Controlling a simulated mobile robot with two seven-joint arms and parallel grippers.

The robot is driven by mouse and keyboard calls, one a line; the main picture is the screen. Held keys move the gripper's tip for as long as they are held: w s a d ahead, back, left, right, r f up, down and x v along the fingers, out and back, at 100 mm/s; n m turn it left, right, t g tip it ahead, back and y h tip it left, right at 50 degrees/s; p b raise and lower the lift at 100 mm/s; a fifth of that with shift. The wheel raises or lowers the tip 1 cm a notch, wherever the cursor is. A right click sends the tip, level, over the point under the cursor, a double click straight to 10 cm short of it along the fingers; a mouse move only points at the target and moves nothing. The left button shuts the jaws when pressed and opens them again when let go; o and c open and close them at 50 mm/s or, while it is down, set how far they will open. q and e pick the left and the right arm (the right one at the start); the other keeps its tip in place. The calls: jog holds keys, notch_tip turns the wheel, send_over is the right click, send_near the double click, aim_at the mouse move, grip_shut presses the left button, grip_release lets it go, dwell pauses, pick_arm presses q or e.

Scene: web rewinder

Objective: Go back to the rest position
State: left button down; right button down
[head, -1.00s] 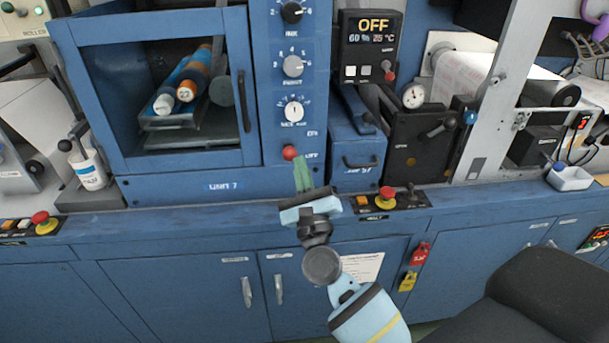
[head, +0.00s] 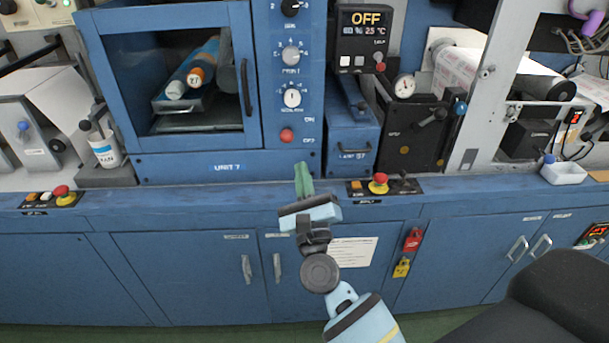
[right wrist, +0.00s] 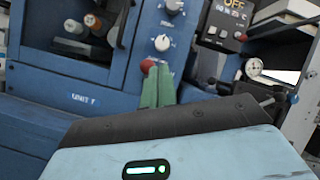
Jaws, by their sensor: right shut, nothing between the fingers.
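My right gripper (head: 304,181) is in the middle of the head view, in front of the blue machine's front ledge. Its green fingers are together and empty, pointing at the machine. They also show in the right wrist view (right wrist: 157,88), close together, with the red knob (right wrist: 147,66) beyond their tips. In the head view the red knob (head: 287,135) is above and a little left of the fingertips, apart from them. My left gripper is not in view.
The blue cabinet (head: 253,80) with a window holds rolls. A dark control box (head: 366,40) reads OFF. A red emergency button (head: 378,183) stands on the ledge (head: 230,204) right of the gripper. Lower cabinet doors (head: 180,275) have handles. Green floor (head: 150,335) shows below.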

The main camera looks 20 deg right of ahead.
jog(key=shift+s, duration=0.1)
jog(key=s+a+f+n+g+y+p, duration=0.15)
jog(key=s+f+n+g+y, duration=0.25)
jog(key=s+f+n, duration=0.6)
jog(key=s+a+f+n+g+y+b, duration=0.1)
jog(key=s+a+f+n+g+y, duration=0.35)
jog(key=f+n, duration=0.8)
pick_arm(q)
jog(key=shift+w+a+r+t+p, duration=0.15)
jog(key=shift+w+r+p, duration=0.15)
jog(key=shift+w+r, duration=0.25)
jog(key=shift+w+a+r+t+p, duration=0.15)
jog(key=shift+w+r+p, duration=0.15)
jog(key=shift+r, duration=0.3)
pick_arm(e)
jog(key=s+d+f+n+g, duration=0.1)
jog(key=s+f+n, duration=0.3)
jog(key=s, duration=0.3)
jog(key=s+d+f+n+g+h, duration=0.1)
jog(key=s+d+f+n+g, duration=0.1)
jog(key=s+f+n, duration=0.2)
jog(key=s+d+f+n+g, duration=0.2)
jog(key=s+f+n, duration=0.2)
jog(key=s, duration=0.6)
jog(key=shift+s, duration=0.15)
